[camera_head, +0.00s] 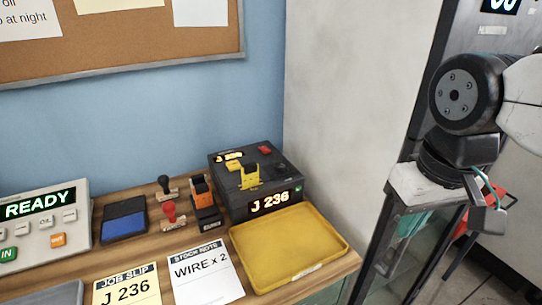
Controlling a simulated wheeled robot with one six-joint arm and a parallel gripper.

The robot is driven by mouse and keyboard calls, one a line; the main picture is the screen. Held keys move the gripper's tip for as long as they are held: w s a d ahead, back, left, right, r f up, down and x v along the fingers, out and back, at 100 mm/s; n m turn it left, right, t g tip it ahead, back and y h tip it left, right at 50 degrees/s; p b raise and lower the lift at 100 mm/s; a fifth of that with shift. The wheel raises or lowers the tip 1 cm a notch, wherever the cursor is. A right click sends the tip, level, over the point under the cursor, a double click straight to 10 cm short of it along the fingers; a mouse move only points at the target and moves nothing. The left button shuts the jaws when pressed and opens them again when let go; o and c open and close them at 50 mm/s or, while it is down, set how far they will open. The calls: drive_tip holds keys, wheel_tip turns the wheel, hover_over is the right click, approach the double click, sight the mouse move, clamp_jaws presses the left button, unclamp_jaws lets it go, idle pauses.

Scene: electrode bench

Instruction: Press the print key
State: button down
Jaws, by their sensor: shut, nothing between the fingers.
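A black box (252,185) with a lit display reading "J 236" stands on the wooden bench, behind a yellow tray. On its top are a yellow part (249,177), a red button (264,150) and a small lit label. A pale console (40,225) reading "READY" stands at the left edge, partly cut off, with several white, green and orange keys. I cannot read which key is the print key. My gripper (487,218) is at the right, well away from the bench devices, shut and empty; its fingertips are small and hard to make out.
The yellow tray (288,262) lies empty at the bench's right end. A blue ink pad (124,222), stamps (172,215), an orange-black device (204,203), a job slip (127,287) and a stock note (205,274) crowd the bench. A glass-sided cabinet (405,255) stands right, near my arm.

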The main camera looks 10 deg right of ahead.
drive_tip(key=shift+d, duration=0.2)
wheel_tip(320, 180, up, 3)
drive_tip(key=n+t+y, duration=0.1)
drive_tip(key=t+y, duration=0.3)
drive_tip(key=y, duration=0.3)
hover_over(237, 165)
drive_tip(key=shift+f, duration=0.15)
drive_tip(key=shift+f, duration=4.35)
